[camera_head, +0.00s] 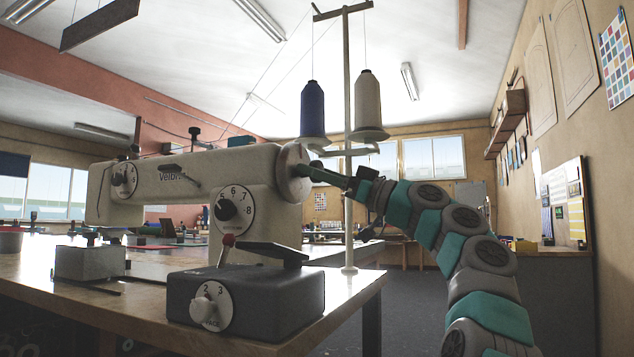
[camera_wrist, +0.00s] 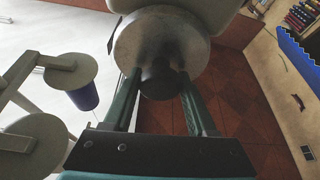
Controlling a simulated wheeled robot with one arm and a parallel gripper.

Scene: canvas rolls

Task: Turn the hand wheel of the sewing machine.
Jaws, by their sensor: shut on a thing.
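The sewing machine (camera_head: 180,180) is cream-coloured and stands on a wooden table. Its hand wheel (camera_head: 292,172) is a pale disc at the right end of the machine, with a dark knob at its centre. In the wrist view the hand wheel (camera_wrist: 135,45) is at the top, and the dark round knob (camera_wrist: 158,82) sits between the two green fingers. My gripper (camera_head: 312,171) reaches the hand wheel from the right in the head view. In the wrist view my gripper (camera_wrist: 158,90) is closed on the knob, one finger on each side. The exact contact points are partly hidden.
A thread stand (camera_head: 347,230) with a blue cone (camera_head: 312,108) and a white cone (camera_head: 367,100) rises just behind my gripper. A dark box with a dial (camera_head: 245,305) is at the table's front. The wooden table (camera_head: 60,270) extends left. Open floor lies right of it.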

